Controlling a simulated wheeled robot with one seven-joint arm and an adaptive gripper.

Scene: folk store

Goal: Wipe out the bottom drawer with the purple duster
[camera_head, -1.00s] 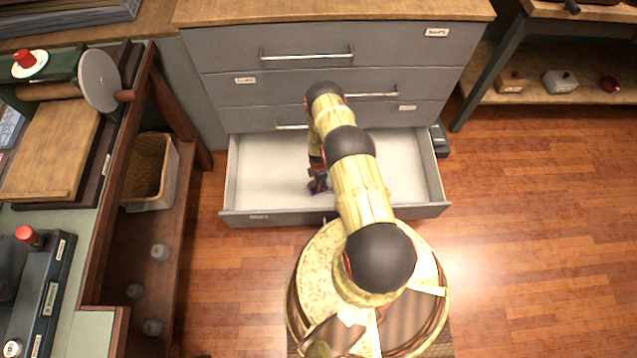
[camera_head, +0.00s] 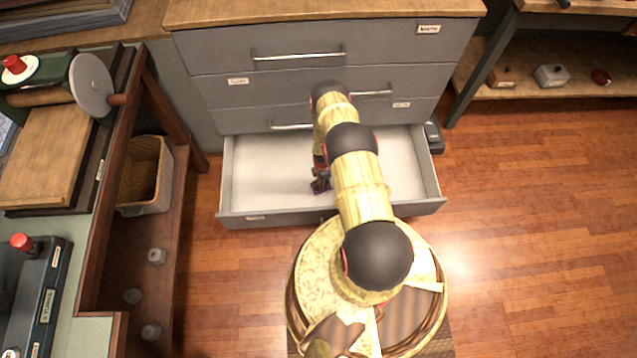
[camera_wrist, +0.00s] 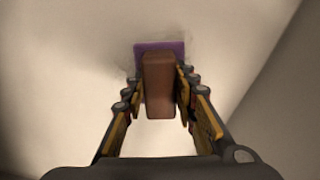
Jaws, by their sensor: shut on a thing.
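The bottom drawer (camera_head: 270,165) of the grey cabinet is pulled open, its pale inside showing; my arm hides part of it. My gripper (camera_head: 320,183) is down inside the drawer, near its front wall. In the wrist view my gripper (camera_wrist: 160,90) is shut on the brown handle (camera_wrist: 160,85) of the purple duster (camera_wrist: 160,47). The purple part is against or just above the pale drawer floor (camera_wrist: 80,60); I cannot tell whether it touches. Dark smudges show on the floor around it. In the head view only a little purple shows under the gripper.
A shelf table (camera_head: 540,85) stands at right. The wooden floor (camera_head: 530,210) at right is clear.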

